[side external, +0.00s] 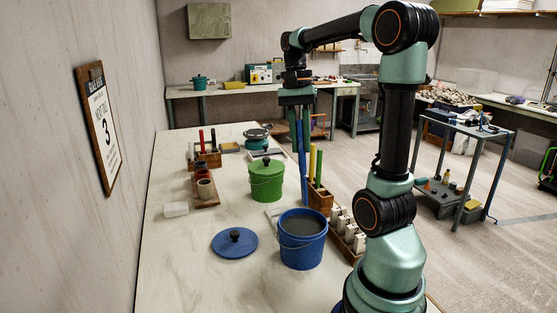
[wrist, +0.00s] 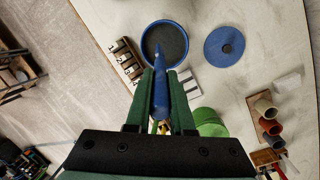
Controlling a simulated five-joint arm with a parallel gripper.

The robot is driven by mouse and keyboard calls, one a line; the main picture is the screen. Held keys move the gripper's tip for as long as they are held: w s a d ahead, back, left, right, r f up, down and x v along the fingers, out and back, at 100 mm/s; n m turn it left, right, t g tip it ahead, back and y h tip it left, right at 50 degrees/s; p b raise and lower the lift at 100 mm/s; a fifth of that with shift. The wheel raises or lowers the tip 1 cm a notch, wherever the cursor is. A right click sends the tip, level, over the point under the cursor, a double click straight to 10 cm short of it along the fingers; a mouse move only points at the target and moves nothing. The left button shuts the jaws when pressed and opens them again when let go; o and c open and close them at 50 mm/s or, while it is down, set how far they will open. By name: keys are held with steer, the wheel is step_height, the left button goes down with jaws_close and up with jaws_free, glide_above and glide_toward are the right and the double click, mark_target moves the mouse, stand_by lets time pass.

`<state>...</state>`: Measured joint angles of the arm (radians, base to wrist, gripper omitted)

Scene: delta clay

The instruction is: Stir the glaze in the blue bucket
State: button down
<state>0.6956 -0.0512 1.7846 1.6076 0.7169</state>
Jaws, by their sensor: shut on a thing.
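The open blue bucket (side external: 302,256) stands upright on the table's near part, filled with dark grey glaze (side external: 304,222). Its rim also shows at the top of the wrist view (wrist: 145,55). My gripper (side external: 299,118) is shut on a long blue stirring stick (side external: 301,160) that hangs about upright, behind the bucket in the side view. In the wrist view the stick (wrist: 160,95) runs between my green fingers, and its pointed tip shows against the glaze. I cannot tell the tip's height. The blue lid (side external: 235,243) lies flat left of the bucket.
A lidded green bucket (side external: 267,181) stands farther back. A wooden rack (side external: 320,200) with green and yellow sticks stands close behind the blue bucket. A row of white numbered blocks (side external: 347,230) lies to the right. A white block (side external: 176,209) and small pots (side external: 205,189) are at left.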

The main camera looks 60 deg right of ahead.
step_height(320, 180, down, 13)
stand_by(1.4)
steer(key=shift+f, duration=0.15)
